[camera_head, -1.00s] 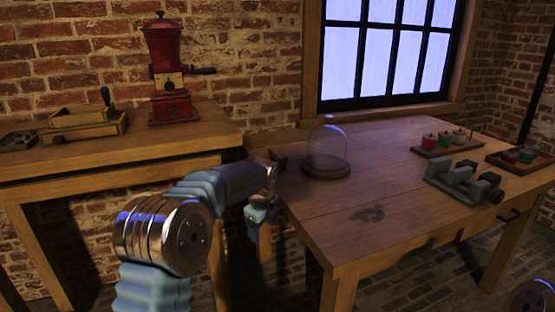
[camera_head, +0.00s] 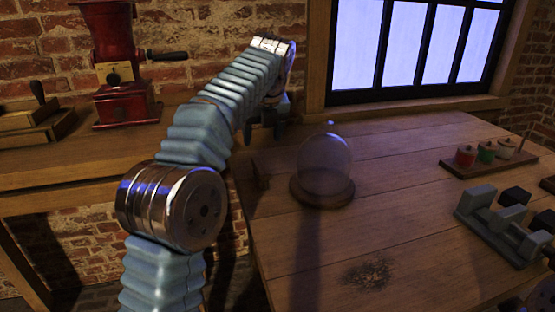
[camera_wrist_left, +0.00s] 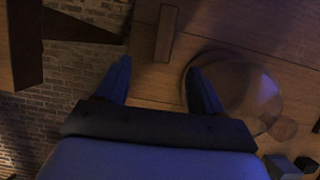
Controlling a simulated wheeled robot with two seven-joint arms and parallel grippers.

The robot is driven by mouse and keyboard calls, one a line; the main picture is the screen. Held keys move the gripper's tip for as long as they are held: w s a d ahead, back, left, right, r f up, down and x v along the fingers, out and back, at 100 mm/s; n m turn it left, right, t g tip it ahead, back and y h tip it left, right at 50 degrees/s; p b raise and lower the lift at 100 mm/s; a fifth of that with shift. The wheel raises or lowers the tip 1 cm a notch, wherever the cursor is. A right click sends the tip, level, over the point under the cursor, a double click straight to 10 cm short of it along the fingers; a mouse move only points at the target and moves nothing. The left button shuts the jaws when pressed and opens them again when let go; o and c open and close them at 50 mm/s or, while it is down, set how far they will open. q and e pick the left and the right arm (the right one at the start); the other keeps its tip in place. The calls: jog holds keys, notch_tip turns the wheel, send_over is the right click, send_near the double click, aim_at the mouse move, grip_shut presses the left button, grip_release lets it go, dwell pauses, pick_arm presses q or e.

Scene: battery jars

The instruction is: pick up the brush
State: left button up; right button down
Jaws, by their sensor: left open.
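I cannot identify the brush for certain. A thin upright stick (camera_head: 525,141) stands by the white jar (camera_head: 504,148) at the right of the table; whether it is a brush handle is too small to tell. My left gripper (camera_head: 265,125) is raised above the left edge of the workbench, left of the glass dome, far from that stick. In the left wrist view the left gripper (camera_wrist_left: 158,72) is open, with nothing between its two fingers. My right gripper is not in view.
A glass dome (camera_head: 325,165) on a round wooden base stands close by. A small wooden block (camera_head: 261,173) is at the bench's left edge. A jar tray (camera_head: 480,165) and a grey metal vise-like fixture (camera_head: 500,228) are at right. A red grinder (camera_head: 118,70) stands on the left table.

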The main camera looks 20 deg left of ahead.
pick_arm(q)
jog(key=w+f, duration=0.1)
jog(key=w, duration=0.1)
jog(key=b, duration=0.2)
send_over(261, 165)
jog(key=s+d, duration=0.1)
jog(key=s, duration=0.1)
jog(key=f, duration=0.6)
jog(key=shift+w+d, duration=0.15)
jog(key=shift+d, duration=0.05)
jog(key=x, duration=0.6)
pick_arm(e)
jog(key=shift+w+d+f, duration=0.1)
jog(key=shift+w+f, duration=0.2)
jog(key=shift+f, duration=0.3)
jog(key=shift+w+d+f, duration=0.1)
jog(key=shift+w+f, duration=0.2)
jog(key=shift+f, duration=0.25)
pick_arm(q)
jog(key=shift+f, duration=0.25)
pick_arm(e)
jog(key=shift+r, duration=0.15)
pick_arm(q)
jog(key=c, duration=1.1)
